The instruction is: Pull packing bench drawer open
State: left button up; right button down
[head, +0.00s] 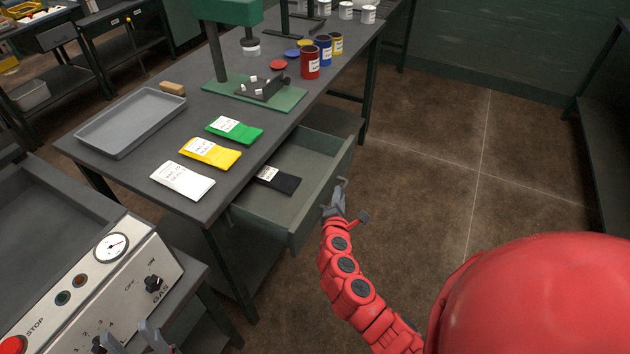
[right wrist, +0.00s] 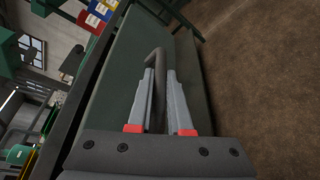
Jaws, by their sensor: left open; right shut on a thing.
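The packing bench drawer (head: 318,195) is green-grey and stands well out from under the bench top, showing its inside. A black packet with a white label (head: 278,179) lies in it. My right gripper (head: 335,203) is at the drawer's front, shut on the drawer handle (head: 342,183). In the right wrist view, the dark bent handle (right wrist: 155,62) sits between the fingertips of that gripper (right wrist: 160,78), against the green drawer front (right wrist: 115,75). My left gripper (head: 128,341) is open and empty at the bottom edge, partly cut off, in front of the control panel.
On the packing bench (head: 120,165) are a grey tray (head: 128,122), white (head: 182,181), yellow (head: 210,153) and green packets (head: 234,130), a green press and several cans. A control panel (head: 95,285) stands at lower left. The floor (head: 440,170) to the right is clear.

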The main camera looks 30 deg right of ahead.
jog(key=s+d+p, duration=0.1)
jog(key=s+d, duration=0.5)
jog(key=s, duration=0.1)
jog(key=shift+s, duration=0.4)
jog(key=c, duration=0.8)
grip_release()
jog(key=shift+d, duration=0.1)
jog(key=shift+c, duration=0.2)
jog(key=v, duration=1.7)
jog(key=shift+p, duration=0.35)
